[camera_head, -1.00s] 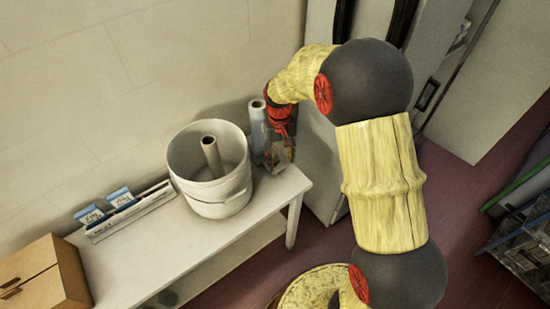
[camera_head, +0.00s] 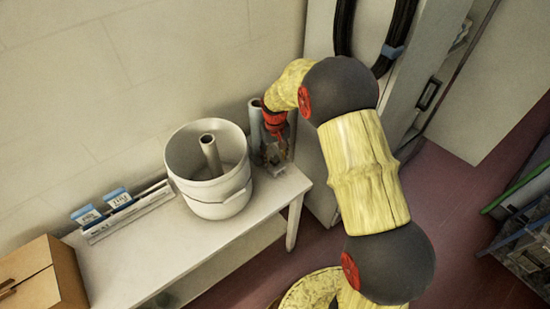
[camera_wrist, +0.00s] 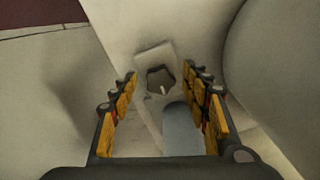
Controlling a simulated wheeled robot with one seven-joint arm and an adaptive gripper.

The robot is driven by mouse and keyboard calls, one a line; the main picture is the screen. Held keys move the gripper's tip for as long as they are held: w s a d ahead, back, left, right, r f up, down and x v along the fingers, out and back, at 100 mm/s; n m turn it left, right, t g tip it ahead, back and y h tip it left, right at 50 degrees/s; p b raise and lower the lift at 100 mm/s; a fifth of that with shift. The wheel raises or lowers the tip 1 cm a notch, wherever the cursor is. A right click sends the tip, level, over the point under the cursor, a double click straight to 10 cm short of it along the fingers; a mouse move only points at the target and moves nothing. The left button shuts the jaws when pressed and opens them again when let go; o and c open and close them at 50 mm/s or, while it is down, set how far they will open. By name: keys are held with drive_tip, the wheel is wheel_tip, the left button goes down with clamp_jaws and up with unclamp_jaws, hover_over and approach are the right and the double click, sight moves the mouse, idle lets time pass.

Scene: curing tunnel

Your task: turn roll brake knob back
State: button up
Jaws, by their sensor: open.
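The knob (camera_wrist: 160,79) is a dark, many-sided piece with a pale mark on a light grey bracket (camera_wrist: 155,52) in the wrist view. My gripper (camera_wrist: 161,84) is open, with one finger on each side of the picture and the knob showing between the tips. I cannot tell whether the fingers touch it. A grey-blue roll (camera_wrist: 182,132) stands just below the knob in that view. In the head view the roll (camera_head: 255,122) stands at the table's right end, beside my gripper (camera_head: 275,154). The knob is hard to make out there.
A white bucket (camera_head: 207,193) with a grey tube (camera_head: 211,155) inside stands close left of the roll on the white table (camera_head: 150,262). A rail with blue-topped packs (camera_head: 118,198) and a wooden box (camera_head: 42,275) are farther left. A pale cabinet is behind on the right.

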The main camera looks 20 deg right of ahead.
drive_tip(key=shift+c, duration=1.4)
drive_tip(key=c, duration=0.7)
drive_tip(key=shift+c, duration=0.9)
